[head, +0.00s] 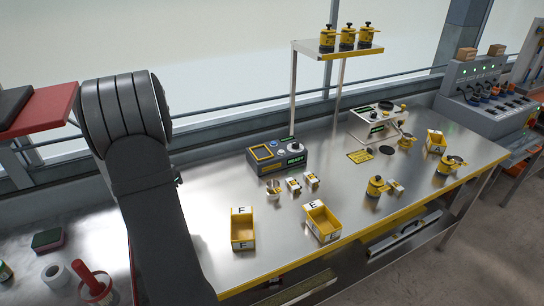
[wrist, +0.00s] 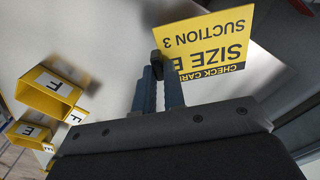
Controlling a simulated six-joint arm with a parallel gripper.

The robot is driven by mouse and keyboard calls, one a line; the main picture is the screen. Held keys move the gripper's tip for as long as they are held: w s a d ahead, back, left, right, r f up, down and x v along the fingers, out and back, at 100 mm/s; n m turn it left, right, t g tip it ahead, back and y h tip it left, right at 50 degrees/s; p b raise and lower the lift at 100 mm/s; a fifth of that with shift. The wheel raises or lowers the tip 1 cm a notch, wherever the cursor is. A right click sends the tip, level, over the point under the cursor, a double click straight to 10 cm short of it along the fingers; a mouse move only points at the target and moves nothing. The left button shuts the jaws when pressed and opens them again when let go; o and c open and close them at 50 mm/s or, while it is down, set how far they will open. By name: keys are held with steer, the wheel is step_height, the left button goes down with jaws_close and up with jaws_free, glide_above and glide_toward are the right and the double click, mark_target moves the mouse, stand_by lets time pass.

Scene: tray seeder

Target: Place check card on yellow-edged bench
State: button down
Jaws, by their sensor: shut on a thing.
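The check card (wrist: 212,45) is a yellow plate with black print reading upside down "SIZE E" and "SUCTION 3". My gripper (wrist: 162,68) is shut on the card's edge in the wrist view, and the card juts out beyond the fingertips. The yellow-edged bench (head: 215,205) is a shiny metal table with a yellow front edge, in the middle of the head view. The gripper and card do not show in the head view, where my arm link stands at the left. I cannot tell the card's height above any surface.
Yellow bins marked F (head: 243,245) and E (head: 323,236) stand near the bench's front edge. A grey control box (head: 277,158) stands behind them, with small parts in front. Yellow-topped pots (head: 376,186) stand at the right. Bare metal lies around the bins.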

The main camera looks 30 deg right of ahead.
steer(key=s+d+r+m, duration=0.15)
steer(key=d+m, duration=0.25)
steer(key=d, duration=1.2)
steer(key=s+d+m, duration=0.2)
steer(key=s+d, duration=0.3)
steer(key=d, duration=0.3)
steer(key=s+d+r+m, duration=0.1)
steer(key=s+d+m, duration=0.2)
steer(key=d, duration=0.6)
steer(key=s+d+m, duration=0.3)
steer(key=s+d, duration=0.5)
steer(key=d, duration=0.1)
steer(key=shift+s+d+r, duration=0.1)
steer(key=shift+d+r, duration=0.05)
steer(key=shift+r, duration=0.15)
steer(key=s+d+r+m, duration=0.1)
steer(key=s+d+m, duration=0.2)
steer(key=s+d, duration=0.3)
steer(key=s+d+m, duration=0.2)
steer(key=s+d, duration=0.2)
steer(key=s, duration=0.5)
glide_above(339, 210)
steer(key=f, duration=0.6)
steer(key=shift+s+a+f, duration=0.1)
steer(key=shift+s+f, duration=0.1)
steer(key=shift+f, duration=0.15)
steer(key=shift+w+f, duration=0.1)
steer(key=shift+f, duration=1.95)
